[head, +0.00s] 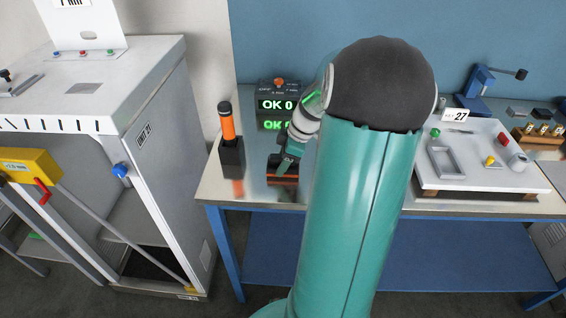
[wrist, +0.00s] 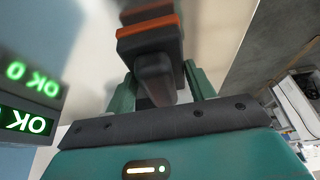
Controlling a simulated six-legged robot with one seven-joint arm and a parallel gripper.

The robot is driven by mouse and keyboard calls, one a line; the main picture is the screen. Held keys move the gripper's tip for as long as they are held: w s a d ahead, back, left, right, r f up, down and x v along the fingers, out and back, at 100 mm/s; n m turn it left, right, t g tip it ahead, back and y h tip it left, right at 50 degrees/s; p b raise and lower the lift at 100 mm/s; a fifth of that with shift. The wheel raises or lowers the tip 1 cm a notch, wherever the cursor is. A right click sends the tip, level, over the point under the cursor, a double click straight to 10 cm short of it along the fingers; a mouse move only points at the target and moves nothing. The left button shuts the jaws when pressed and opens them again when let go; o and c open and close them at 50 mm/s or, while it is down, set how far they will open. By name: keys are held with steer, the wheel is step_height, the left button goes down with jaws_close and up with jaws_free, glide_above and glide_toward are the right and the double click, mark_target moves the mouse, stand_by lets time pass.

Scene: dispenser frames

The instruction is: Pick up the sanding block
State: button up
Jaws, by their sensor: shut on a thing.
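The sanding block (head: 282,178) is dark with an orange band. It is at the metal table's left part in the head view, at the end of my arm. In the wrist view the sanding block (wrist: 150,42) shows its dark body, orange layer and dark grip. My gripper (head: 286,161) is shut on it. In the wrist view the green fingers of my gripper (wrist: 160,88) stand on either side of the grip. I cannot tell whether the block touches the tabletop or is slightly above it. My arm hides part of the table.
An orange-handled tool (head: 228,128) stands in a black holder left of the block. A display box (head: 279,95) reading "OK 0" is behind. A white tray (head: 480,180) with parts lies to the right. A grey cabinet (head: 160,150) stands left, beyond a gap.

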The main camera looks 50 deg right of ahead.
step_height(320, 180, up, 3)
steer(key=shift+f, duration=0.2)
steer(key=s+a+r, duration=0.5)
steer(key=s+r, duration=0.4)
steer(key=s, duration=0.4)
steer(key=shift+r, duration=0.25)
steer(key=o, duration=0.5)
steer(key=c, duration=0.3)
steer(key=shift+s, duration=0.15)
